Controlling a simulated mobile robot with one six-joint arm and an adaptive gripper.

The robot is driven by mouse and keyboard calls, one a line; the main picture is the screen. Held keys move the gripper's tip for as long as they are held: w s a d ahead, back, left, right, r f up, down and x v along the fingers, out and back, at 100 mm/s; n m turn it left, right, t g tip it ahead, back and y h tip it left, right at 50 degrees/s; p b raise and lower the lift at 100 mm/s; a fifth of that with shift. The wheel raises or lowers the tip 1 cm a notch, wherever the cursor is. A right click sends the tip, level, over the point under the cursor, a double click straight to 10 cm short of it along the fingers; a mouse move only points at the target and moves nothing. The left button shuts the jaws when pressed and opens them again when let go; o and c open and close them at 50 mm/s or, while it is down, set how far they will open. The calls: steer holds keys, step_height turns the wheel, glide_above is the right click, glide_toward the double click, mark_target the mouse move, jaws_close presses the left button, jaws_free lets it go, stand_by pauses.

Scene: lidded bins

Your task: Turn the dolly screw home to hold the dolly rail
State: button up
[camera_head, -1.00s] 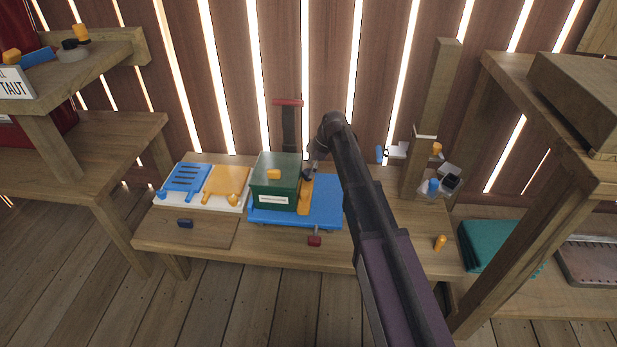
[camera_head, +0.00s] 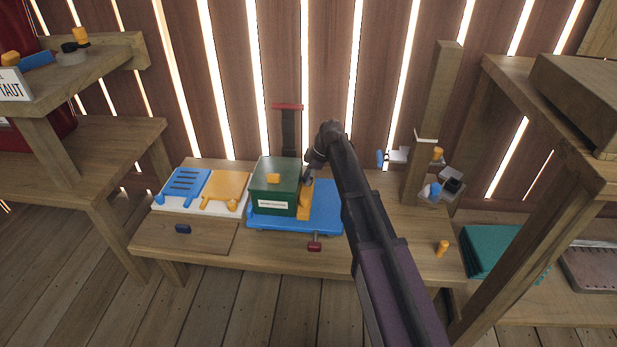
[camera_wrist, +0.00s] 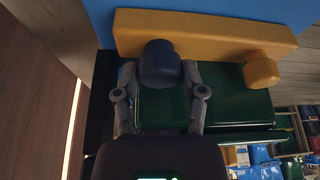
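The dolly rail is an orange bar (camera_head: 304,207) beside a green box (camera_head: 272,197) on a blue board (camera_head: 325,213). In the wrist view the rail (camera_wrist: 205,35) runs across the top, with a rounded orange knob (camera_wrist: 262,72) near its right end. A dark blue round knob, which I take for the dolly screw (camera_wrist: 160,58), stands in front of the rail. My gripper (camera_wrist: 160,75) has its fingers drawn in at both sides of this knob, apparently shut on it. In the head view my gripper (camera_head: 309,171) is over the rail's far end; the knob is hardly visible there.
A red-handled screw (camera_head: 314,246) sticks out at the bench's front. Blue and orange plates (camera_head: 225,186) lie left of the green box. A wooden post (camera_head: 434,120) stands at right. A shelf (camera_head: 100,95) and a rack (camera_head: 520,200) flank the bench (camera_head: 385,255).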

steer(key=shift+s+m, duration=0.1)
steer(key=shift+m, duration=0.2)
steer(key=shift+c, duration=0.3)
steer(key=shift+m+t, duration=0.7)
steer(key=shift+m, duration=0.6)
steer(key=o, duration=1.1)
steer(key=shift+o, duration=0.2)
